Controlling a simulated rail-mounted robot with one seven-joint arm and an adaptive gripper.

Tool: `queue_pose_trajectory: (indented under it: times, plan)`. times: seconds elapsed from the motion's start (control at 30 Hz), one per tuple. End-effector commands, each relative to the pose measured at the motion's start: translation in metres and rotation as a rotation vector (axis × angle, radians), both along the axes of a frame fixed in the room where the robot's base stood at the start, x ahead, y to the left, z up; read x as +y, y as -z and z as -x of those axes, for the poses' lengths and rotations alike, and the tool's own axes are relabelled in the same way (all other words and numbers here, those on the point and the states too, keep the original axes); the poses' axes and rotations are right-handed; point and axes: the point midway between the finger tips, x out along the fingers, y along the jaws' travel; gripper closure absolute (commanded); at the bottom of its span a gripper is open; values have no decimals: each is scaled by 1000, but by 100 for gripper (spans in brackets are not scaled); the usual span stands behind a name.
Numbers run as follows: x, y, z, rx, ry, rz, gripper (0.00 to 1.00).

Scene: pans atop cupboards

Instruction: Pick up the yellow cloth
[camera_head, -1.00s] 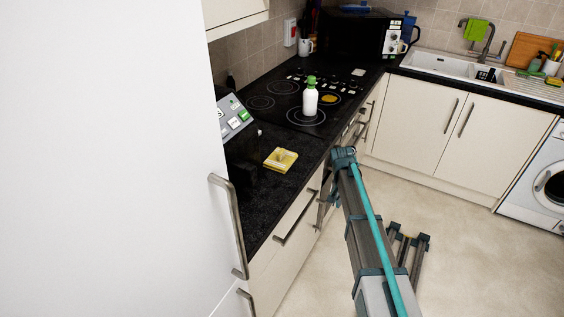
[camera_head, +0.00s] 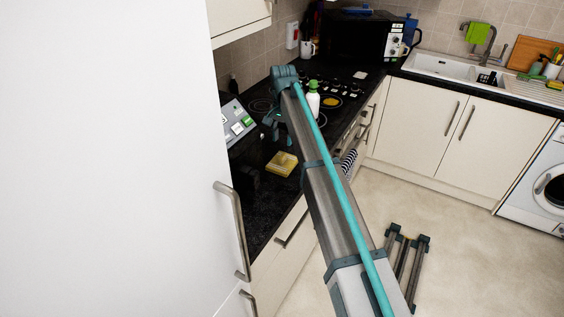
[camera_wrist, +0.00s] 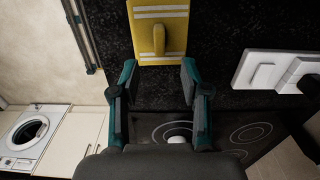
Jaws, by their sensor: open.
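The yellow cloth (camera_head: 282,164) lies on the black worktop, left of my arm in the head view. In the wrist view the yellow cloth (camera_wrist: 173,47) is at the top middle, flat with white stripes and a raised fold in its middle. My gripper (camera_wrist: 158,70) is open and empty, its two fingers reaching toward the cloth's near edge, with the cloth beyond and between them. In the head view my gripper (camera_head: 272,126) is over the worktop near the cloth, partly hidden by the arm. I cannot tell its exact height above the worktop.
A white bottle with a green cap (camera_head: 313,101) stands on the hob (camera_head: 335,112) beyond my arm. The tall white door (camera_head: 110,160) fills the left. The floor (camera_head: 470,240) is open.

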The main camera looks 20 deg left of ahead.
Motion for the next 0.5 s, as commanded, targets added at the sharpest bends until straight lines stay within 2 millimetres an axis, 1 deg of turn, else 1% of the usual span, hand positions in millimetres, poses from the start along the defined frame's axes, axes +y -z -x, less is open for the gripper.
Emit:
queue_pose_trajectory:
  times: [0.1,0.2,0.5]
  plan:
    - [-1,17,1,1,1,1,54]
    - [-1,28,0,0,1,1,54]
    - [-1,46,1,0,1,1,54]
